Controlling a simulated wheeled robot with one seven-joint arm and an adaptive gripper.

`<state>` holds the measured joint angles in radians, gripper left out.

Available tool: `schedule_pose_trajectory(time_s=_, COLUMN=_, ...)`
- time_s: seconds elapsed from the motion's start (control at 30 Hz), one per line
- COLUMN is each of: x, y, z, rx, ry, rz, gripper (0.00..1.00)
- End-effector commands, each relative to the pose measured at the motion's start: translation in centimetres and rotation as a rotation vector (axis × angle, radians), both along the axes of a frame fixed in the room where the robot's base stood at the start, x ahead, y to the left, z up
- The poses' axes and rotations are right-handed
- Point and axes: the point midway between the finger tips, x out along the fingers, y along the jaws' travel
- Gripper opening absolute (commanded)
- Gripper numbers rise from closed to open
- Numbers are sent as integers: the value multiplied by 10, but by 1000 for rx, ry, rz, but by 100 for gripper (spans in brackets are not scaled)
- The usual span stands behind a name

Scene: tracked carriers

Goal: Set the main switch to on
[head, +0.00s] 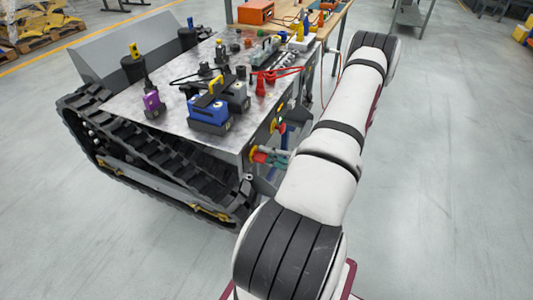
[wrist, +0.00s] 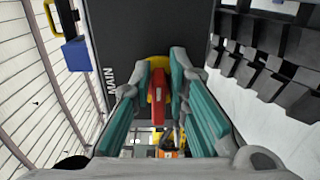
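The main switch (wrist: 158,108) has a red handle on a round yellow base, set on a dark panel. The word MAIN is printed to its left in the wrist view. My gripper (wrist: 161,76), with teal finger pads, is open, with one finger on each side of the red handle. I cannot tell whether either finger touches it. In the head view my gripper (head: 268,157) is at the near side face of the tracked carrier (head: 120,103), with a little of the red and yellow switch (head: 257,156) showing beside it.
Another yellow and red control (head: 275,126) is on the same side face, close to my arm. Connectors and blocks, including a blue one (head: 208,110), stand on the carrier's top. Black track links (wrist: 270,65) lie to the right in the wrist view.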

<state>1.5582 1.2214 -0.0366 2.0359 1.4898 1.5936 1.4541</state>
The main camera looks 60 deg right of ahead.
Motion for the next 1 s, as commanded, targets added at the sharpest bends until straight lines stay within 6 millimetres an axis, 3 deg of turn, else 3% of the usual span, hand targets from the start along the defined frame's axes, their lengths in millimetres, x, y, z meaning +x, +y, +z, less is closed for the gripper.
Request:
schedule_pose_trajectory(time_s=0.33, x=-1, y=0, z=1, rx=-1, ry=-2, rz=0, gripper=30)
schedule_pose_trajectory(time_s=0.47, x=-9, y=-1, z=0, rx=-1, ry=-1, rz=-1, gripper=30)
schedule_pose_trajectory(time_s=1.0, x=-105, y=-9, z=0, rx=-1, ry=-1, rz=-2, gripper=30)
